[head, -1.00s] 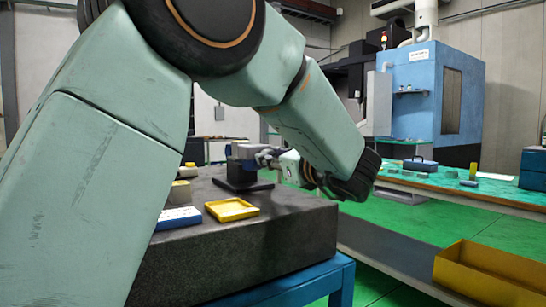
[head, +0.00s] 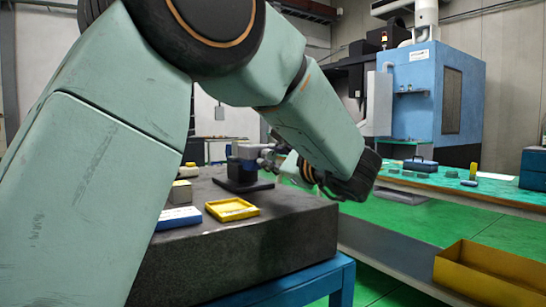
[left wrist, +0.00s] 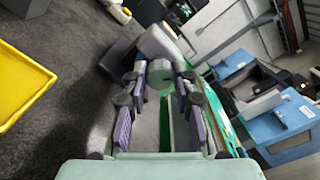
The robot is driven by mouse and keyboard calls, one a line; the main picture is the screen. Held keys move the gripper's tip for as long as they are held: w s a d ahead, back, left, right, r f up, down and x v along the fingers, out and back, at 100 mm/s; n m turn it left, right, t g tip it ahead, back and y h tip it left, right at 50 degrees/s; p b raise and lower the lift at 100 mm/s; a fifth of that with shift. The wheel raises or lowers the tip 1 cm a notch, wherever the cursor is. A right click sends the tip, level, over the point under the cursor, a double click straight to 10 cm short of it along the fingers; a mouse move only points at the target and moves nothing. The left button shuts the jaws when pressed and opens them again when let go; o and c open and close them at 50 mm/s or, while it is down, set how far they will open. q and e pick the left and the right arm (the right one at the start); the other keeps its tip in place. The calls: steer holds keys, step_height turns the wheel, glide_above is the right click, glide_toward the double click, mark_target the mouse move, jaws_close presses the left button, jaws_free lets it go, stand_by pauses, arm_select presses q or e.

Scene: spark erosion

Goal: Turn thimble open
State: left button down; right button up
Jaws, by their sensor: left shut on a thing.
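The micrometer (head: 240,152) is a grey body held in a dark stand with a flat black base (head: 243,186) on the dark stone block. My left gripper (head: 269,156) is at its right side, small in the head view and partly blurred against the background. In the left wrist view the two fingers of my left gripper (left wrist: 160,82) are closed around the grey round thimble (left wrist: 160,72), one finger on each side. The grey micrometer body (left wrist: 157,42) lies just beyond it. The thimble's scale marks are too small to read. My right gripper is not in view.
A yellow tray (head: 236,216) and a blue-and-white box (head: 178,218) lie on the stone block (head: 230,255) near its left side. A green-topped bench (head: 440,187) stands to the right, with a yellow bin (head: 490,275) below. Green floor separates block and bench.

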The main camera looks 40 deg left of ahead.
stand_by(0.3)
arm_select(q)
steer(key=c, duration=1)
jaws_free()
steer(key=shift+c, duration=0.2)
steer(key=v, duration=0.6)
steer(key=shift+w+r, duration=0.1)
steer(key=shift+r, duration=0.05)
steer(key=shift+v, duration=0.75)
